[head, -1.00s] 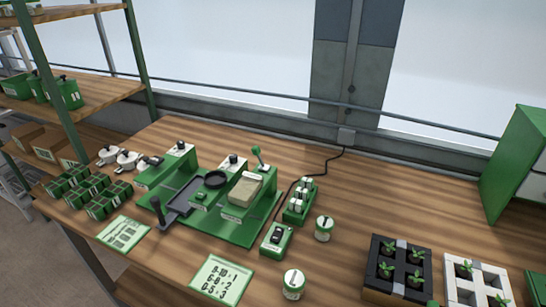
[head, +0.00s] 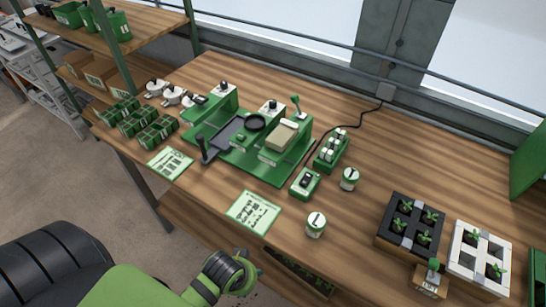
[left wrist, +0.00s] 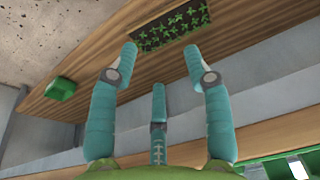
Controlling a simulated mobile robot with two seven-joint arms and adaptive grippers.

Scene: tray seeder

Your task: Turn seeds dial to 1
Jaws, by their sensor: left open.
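The green seeder (head: 240,135) stands on the wooden bench. Knobs with dark pointers sit on top of its housings, one at the back left (head: 224,88) and one in the middle (head: 271,106). Their labels are too small to read, so I cannot tell which is the seeds dial or where it points. My left arm comes in from the bottom left, with its wrist (head: 226,270) low in front of the bench edge, well away from the seeder. In the left wrist view my left gripper (left wrist: 160,65) has its teal fingers spread, with nothing between them. My right gripper is not in view.
A card with writing (head: 254,212) and a second card (head: 170,163) lie along the front edge. A switch box (head: 305,183), small jars (head: 315,224) and seedling trays (head: 410,224) stand to the right. A lower shelf (head: 200,235) lies under the bench.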

